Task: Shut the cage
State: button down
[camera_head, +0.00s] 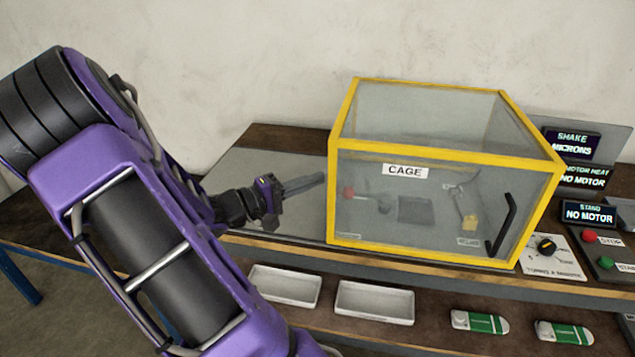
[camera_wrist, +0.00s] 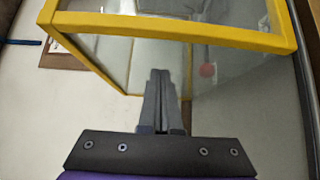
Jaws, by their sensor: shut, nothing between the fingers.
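The cage (camera_head: 405,200) is a clear box with yellow edges and a "CAGE" label, standing on the bench. Its front panel, with a black handle (camera_head: 502,225) at the right, appears to lie flush with the frame in the head view. Inside I see a red knob and small dark and yellow parts through the panel. My gripper (camera_head: 318,180) is shut and empty, just left of the cage's left side. In the wrist view, my gripper's fingers (camera_wrist: 161,75) point toward the yellow-edged cage (camera_wrist: 170,27). I cannot tell whether they touch it.
White trays (camera_head: 374,303) and green-and-white packs (camera_head: 480,322) lie on the lower shelf. Right of the cage are a dial (camera_head: 546,246), a red button (camera_head: 589,236), a green button (camera_head: 605,262) and small display signs (camera_head: 589,213). The bench left of the cage is clear apart from my arm.

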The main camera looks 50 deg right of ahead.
jog(key=w+v, duration=0.1)
jog(key=v, duration=1)
jog(key=shift+w, duration=0.35)
jog(key=shift+a, duration=0.1)
